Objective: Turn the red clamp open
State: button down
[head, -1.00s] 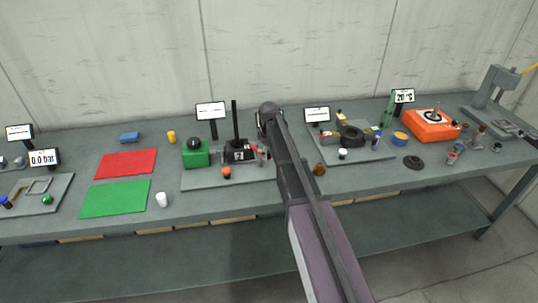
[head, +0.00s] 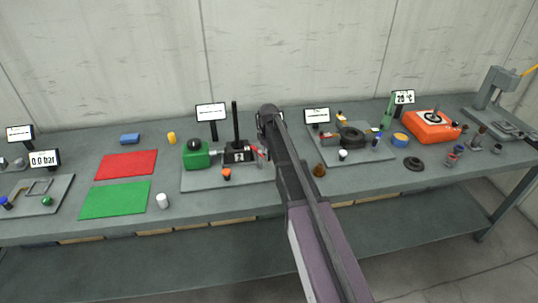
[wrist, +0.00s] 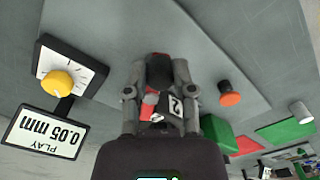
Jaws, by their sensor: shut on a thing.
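The red clamp (wrist: 151,104) shows in the wrist view as red parts between and just below my fingers, beside the black block marked 2 (wrist: 172,104). My gripper (wrist: 158,62) is closed around a dark red and black part there, which appears to belong to the clamp. Its exact contact and turn angle are hard to make out. In the head view a small red part (head: 261,153) shows beside the black block (head: 238,152), left of my arm. My arm hides the gripper itself in that view.
A green block with a black ball (head: 195,154) stands left of the black block. An orange-topped knob (head: 227,174) is on the plate in front. Red and green mats lie farther left.

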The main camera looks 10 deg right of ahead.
jog(key=a+m, duration=0.6)
jog(key=m, duration=0.8)
jog(key=shift+w+a+m, duration=0.25)
jog(key=shift+w+m, duration=0.05)
jog(key=shift+w, duration=0.15)
jog(key=shift+c, duration=2.3)
grip_release()
jog(key=shift+d, duration=0.1)
